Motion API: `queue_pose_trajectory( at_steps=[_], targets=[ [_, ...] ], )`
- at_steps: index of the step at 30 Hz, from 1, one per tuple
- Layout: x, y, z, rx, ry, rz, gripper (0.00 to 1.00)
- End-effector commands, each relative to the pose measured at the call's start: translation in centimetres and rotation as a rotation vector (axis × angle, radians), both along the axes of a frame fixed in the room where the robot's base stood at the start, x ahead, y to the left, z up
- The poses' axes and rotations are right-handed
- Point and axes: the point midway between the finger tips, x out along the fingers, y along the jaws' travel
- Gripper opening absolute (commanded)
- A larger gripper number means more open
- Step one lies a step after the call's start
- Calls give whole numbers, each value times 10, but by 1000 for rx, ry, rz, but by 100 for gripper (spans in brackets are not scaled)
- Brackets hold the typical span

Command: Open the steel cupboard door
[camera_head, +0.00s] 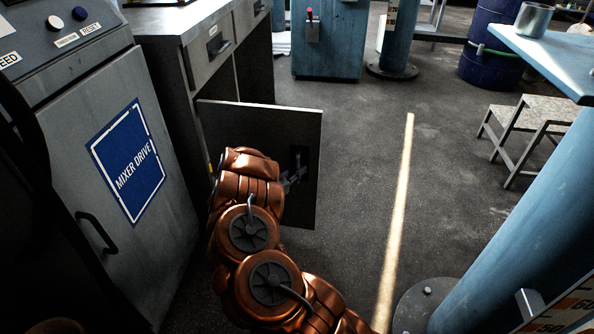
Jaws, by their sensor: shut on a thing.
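A flat grey steel cupboard door (260,125) stands swung out from the front of the bench cupboard (165,80) at the left, its face turned towards me. My copper-coloured arm reaches up from the bottom of the view to this door. My gripper (292,178) is small and partly hidden by my arm. It is shut on the dark door handle (299,157) near the door's right, free edge. The fine contact between fingers and handle is too dark to make out.
A grey cabinet with a blue MIXER DRIVE sign (127,161) and its own handle (97,232) stands close at left. Clear floor with a yellow line (398,200) lies right of the door. A blue column (510,235) and step stool (527,125) stand further right.

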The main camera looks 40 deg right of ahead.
Motion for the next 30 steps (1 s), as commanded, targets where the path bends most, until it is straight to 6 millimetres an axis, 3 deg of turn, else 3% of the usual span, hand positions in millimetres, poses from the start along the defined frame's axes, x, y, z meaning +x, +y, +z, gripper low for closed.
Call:
queue_pose_trajectory(
  at_steps=[9, 10, 13, 23, 30],
  targets=[
    [5, 2, 2, -3, -3, 11, 0],
    [5, 2, 2, -3, -3, 11, 14],
    [4, 2, 2, -3, -3, 10, 24],
    [2, 5, 1, -1, -2, 5, 24],
    [1, 39, 0, 2, -2, 10, 24]
  ],
)
